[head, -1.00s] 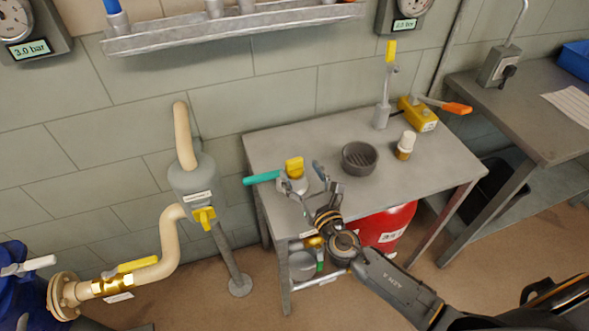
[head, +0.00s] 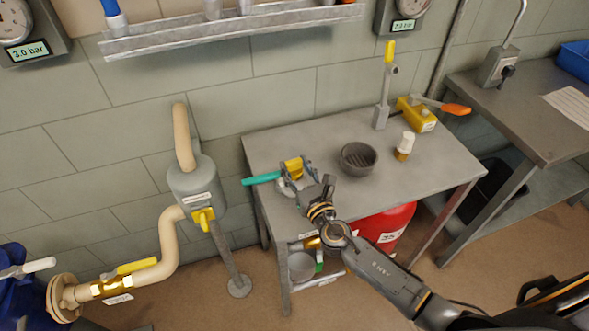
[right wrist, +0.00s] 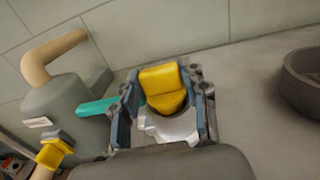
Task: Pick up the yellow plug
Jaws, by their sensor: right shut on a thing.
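The yellow plug (head: 293,168) is at the left end of the grey table, above a pale metal fitting with a teal handle (head: 262,178). My right gripper (head: 296,172) is shut on the plug. In the right wrist view, its fingers stand either side of the yellow plug (right wrist: 163,88). The white fitting (right wrist: 172,125) shows directly below the plug; I cannot tell whether the plug still sits in it. The teal handle sticks out to the left past a finger. My left gripper is not in view.
On the grey table (head: 420,178) stand a dark round bowl (head: 358,158), a small white-capped bottle (head: 404,146), a yellow-tipped upright lever (head: 386,85) and a yellow block with an orange-handled lever (head: 418,112). A pipe with a grey body (head: 196,185) stands left of the table.

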